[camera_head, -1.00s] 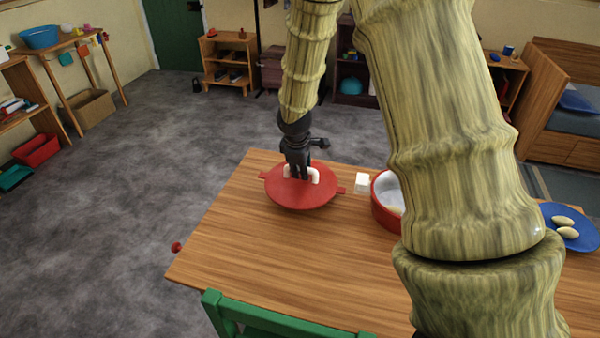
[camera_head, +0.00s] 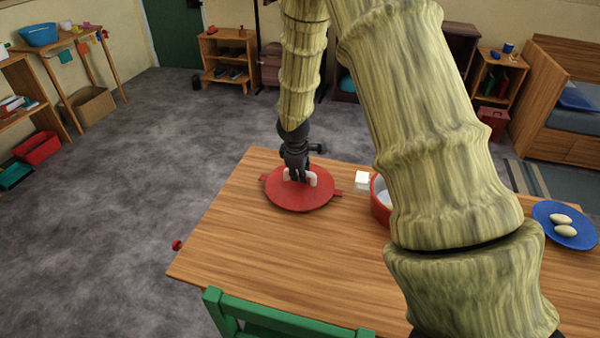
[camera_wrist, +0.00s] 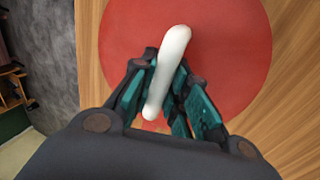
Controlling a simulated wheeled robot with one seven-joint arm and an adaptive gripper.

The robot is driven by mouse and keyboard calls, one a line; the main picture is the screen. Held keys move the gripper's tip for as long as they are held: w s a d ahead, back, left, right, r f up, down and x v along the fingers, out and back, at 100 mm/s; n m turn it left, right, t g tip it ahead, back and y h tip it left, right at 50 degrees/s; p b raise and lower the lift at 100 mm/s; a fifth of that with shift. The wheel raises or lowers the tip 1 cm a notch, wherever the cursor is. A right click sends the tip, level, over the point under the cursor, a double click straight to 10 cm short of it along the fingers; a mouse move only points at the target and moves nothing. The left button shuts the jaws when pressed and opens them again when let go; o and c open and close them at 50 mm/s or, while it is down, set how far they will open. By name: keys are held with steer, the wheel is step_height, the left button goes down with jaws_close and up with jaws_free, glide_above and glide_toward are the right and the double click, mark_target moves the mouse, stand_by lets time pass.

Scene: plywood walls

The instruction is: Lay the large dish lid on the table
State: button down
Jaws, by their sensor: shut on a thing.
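The large dish lid (camera_head: 303,200) is a flat red disc with side tabs and a white arched handle. It is level at the far left part of the wooden table (camera_head: 235,245); whether it touches the wood all round I cannot tell. My gripper (camera_head: 298,176) is above it, pointing down, shut on the white handle. In the wrist view the handle (camera_wrist: 170,65) runs between the fingers (camera_wrist: 160,98), with the red lid (camera_wrist: 235,45) below. The red dish (camera_head: 381,200) stands to the right, partly hidden by my arm.
A white block (camera_head: 362,180) sits between lid and dish. A blue plate (camera_head: 548,212) with two pale oval items is at the right. A green chair (camera_head: 275,320) stands at the front edge. The table's front left is clear.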

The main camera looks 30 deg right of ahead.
mark_target(297, 189)
steer(key=c, duration=1.4)
jaws_free()
steer(key=shift+f, duration=0.1)
steer(key=v, duration=1.2)
